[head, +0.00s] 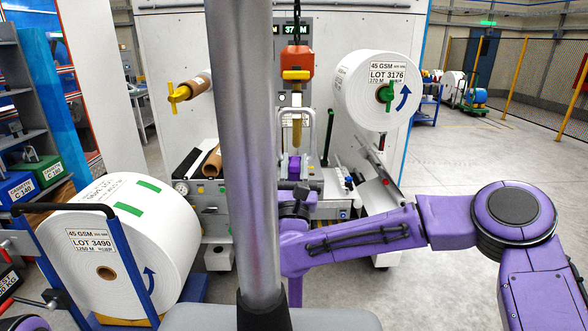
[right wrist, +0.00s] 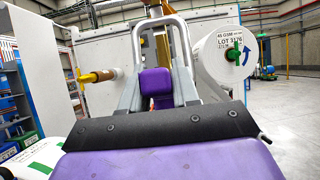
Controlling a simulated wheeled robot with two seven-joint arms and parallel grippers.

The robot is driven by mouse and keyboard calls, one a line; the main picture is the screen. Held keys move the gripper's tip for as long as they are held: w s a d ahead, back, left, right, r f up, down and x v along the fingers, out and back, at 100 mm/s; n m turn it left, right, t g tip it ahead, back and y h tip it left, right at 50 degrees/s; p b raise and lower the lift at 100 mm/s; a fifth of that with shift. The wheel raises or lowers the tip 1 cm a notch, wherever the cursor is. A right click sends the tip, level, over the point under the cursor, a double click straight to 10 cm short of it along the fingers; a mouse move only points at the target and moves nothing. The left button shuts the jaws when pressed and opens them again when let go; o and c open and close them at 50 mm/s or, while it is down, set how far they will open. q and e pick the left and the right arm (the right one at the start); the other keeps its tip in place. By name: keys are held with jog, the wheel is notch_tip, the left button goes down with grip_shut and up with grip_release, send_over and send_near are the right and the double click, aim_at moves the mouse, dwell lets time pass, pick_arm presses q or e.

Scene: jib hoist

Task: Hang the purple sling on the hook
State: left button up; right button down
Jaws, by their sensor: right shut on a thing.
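The purple sling shows in the head view as a purple block (head: 294,165) with a pale metal loop (head: 297,118) standing upright above it. My right gripper (head: 295,188) is below the loop and shut on the purple block. In the right wrist view the block (right wrist: 156,84) sits between the grey fingers of my right gripper (right wrist: 157,97), and the loop (right wrist: 155,24) rises beyond it. The orange hoist block (head: 297,60) hangs on a chain, with a yellow part (head: 296,75) under it. The loop's top is just below this; I cannot tell whether it touches the hook. My left gripper is out of view.
A grey column (head: 243,150) blocks part of the head view. A white roll (head: 376,90) is on the machine at right, and an empty brown core (head: 193,88) is at left. A large roll (head: 120,240) rests on a blue cart at left.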

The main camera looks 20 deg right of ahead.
aim_at(295, 159)
jog(key=shift+w+d, duration=0.1)
jog(key=shift+w, duration=0.15)
jog(key=shift+w+d+r+b, duration=0.1)
jog(key=shift+w+d+b, duration=0.15)
jog(key=shift+w, duration=0.45)
jog(key=shift+w+d+b, duration=0.1)
jog(key=shift+w+d, duration=0.15)
jog(key=shift+w, duration=0.4)
